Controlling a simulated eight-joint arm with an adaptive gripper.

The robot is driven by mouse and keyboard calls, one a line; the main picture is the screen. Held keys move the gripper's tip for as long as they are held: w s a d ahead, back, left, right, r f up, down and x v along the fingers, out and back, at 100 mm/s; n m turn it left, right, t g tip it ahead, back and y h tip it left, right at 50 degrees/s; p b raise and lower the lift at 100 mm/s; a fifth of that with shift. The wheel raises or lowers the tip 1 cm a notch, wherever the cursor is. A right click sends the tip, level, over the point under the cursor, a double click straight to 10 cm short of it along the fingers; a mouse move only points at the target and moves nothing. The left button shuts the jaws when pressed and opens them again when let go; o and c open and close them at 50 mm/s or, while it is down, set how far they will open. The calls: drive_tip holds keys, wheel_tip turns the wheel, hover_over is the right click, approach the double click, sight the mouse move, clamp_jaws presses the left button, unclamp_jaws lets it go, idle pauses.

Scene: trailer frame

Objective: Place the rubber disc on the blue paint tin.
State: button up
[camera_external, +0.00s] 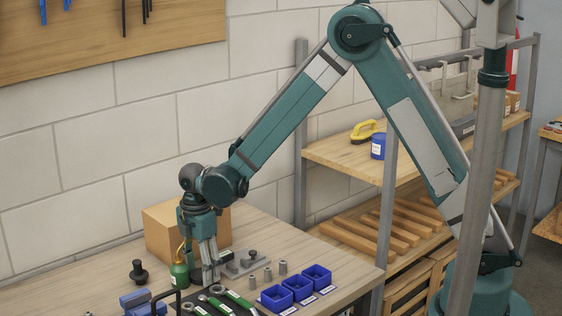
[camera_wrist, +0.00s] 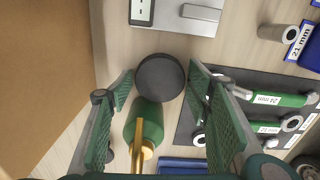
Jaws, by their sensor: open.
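The dark round rubber disc (camera_wrist: 160,77) shows in the wrist view between the two green fingers of my gripper (camera_wrist: 158,90). The fingers are open with a gap on each side of the disc; I cannot tell its exact height relative to the fingertips. In the external view my gripper (camera_external: 208,280) points down low over the workbench, and the disc cannot be made out there. The blue paint tin (camera_external: 378,147) with a white label stands upright on the wooden shelf to the right, away from my gripper.
A green oil can (camera_external: 180,273) stands close beside my gripper; a cardboard box (camera_external: 162,235) is behind. A yellow brush (camera_external: 364,131) sits by the tin; a shelf post (camera_external: 388,195) stands in front.

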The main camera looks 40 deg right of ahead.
sight(201, 273)
drive_tip(key=shift+r, duration=0.1)
wheel_tip(201, 273, up, 12)
idle(0.7)
idle(0.6)
drive_tip(key=shift+r, duration=0.1)
